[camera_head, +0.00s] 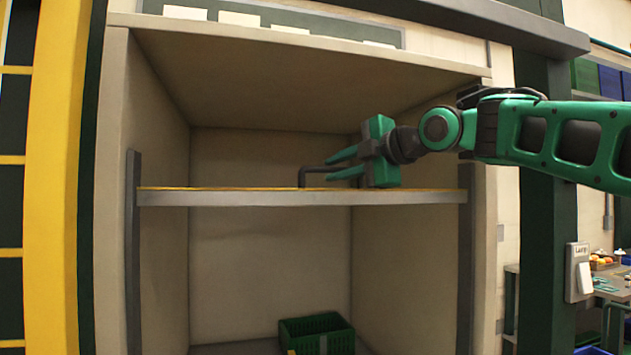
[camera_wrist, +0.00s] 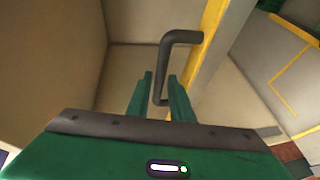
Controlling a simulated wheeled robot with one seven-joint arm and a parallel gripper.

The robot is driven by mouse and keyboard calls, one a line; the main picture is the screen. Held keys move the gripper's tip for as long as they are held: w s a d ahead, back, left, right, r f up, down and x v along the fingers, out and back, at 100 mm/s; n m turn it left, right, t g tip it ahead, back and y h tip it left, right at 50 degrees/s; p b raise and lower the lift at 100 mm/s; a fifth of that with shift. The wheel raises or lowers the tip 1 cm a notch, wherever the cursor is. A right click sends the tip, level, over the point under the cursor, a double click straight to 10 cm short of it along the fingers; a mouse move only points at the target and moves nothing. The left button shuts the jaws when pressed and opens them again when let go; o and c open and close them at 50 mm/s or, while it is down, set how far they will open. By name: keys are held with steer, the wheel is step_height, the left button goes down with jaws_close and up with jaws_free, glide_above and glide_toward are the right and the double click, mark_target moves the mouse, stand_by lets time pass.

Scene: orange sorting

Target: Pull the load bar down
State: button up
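The load bar (camera_head: 250,199) is a long pale grey bar with a yellow top edge, lying level across the front of an open bay at mid height. A dark bent handle (camera_head: 302,178) stands on it; in the wrist view the handle (camera_wrist: 183,37) joins the yellow-edged bar (camera_wrist: 205,55). My green gripper (camera_head: 331,168) is at the handle, just above the bar. In the wrist view my gripper (camera_wrist: 160,80) has its fingers apart, with the handle's long part between them. I see a small gap there; whether either finger touches is unclear.
Upright grey rails (camera_head: 133,250) stand at the bay's sides. A green crate (camera_head: 317,326) sits low inside the bay, under the bar. The space between bar and crate looks clear. A dark green post (camera_head: 545,240) and a workbench (camera_head: 610,290) are at right.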

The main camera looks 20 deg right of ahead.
steer(key=x, duration=0.6)
steer(key=shift+w, duration=0.25)
steer(key=shift+a+f, duration=0.1)
steer(key=shift+f, duration=0.05)
steer(key=shift+c, duration=0.7)
jaws_close()
